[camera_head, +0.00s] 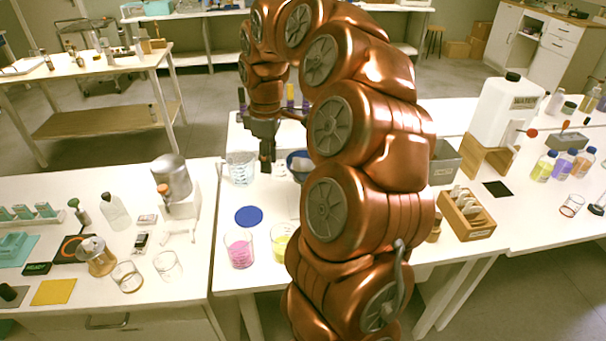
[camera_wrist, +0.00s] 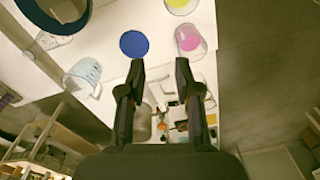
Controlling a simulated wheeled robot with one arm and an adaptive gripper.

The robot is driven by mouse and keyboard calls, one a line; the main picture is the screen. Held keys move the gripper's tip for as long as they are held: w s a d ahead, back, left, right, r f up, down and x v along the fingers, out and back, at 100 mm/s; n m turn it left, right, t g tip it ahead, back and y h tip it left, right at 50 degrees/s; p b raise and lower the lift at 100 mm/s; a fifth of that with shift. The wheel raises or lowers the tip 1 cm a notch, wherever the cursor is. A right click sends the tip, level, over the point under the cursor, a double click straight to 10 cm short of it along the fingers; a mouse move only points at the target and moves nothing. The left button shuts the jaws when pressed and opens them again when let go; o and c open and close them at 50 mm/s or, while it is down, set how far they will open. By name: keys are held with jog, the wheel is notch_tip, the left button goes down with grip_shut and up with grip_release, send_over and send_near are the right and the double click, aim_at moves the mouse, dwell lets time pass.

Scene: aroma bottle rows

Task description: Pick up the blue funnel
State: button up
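A dark blue round-rimmed object (camera_head: 296,156) stands on the middle table, partly hidden behind my arm. In the wrist view its wide blue rim and grey inside (camera_wrist: 60,10) are cut off by the top left edge. It may be the funnel, but I cannot tell for sure. A flat blue disc (camera_head: 248,215) lies nearer on the same table, and it also shows in the wrist view (camera_wrist: 134,43). My gripper (camera_head: 265,163) hangs above the table between the clear beaker and the blue-rimmed object. Its two fingers (camera_wrist: 160,66) are apart with nothing between them.
A clear graduated beaker (camera_head: 240,168) stands left of my gripper. A pink-filled beaker (camera_head: 238,250) and a yellow-filled beaker (camera_head: 279,243) stand near the front edge. A wooden rack (camera_head: 466,216) and a white water container (camera_head: 503,108) stand to the right.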

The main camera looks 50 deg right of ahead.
send_near(301, 175)
jog(key=shift+w+d+f+p, duration=0.1)
jog(key=shift+d+f+p, duration=0.05)
jog(key=shift+f+p, duration=0.2)
jog(key=shift+w+d+f+p, duration=0.1)
jog(key=shift+d+f+p, duration=0.1)
jog(key=shift+f+p, duration=0.15)
jog(key=shift+s+a+f+p, duration=0.15)
jog(key=shift+f+p, duration=0.25)
jog(key=shift+f, duration=0.3)
jog(key=shift+w+a+f+p, duration=0.1)
jog(key=shift+f+p, duration=0.25)
jog(key=shift+f, duration=0.4)
jog(key=shift+a+f+p, duration=0.15)
jog(key=shift+f+p, duration=0.4)
jog(key=shift+f, duration=1.15)
grip_shut()
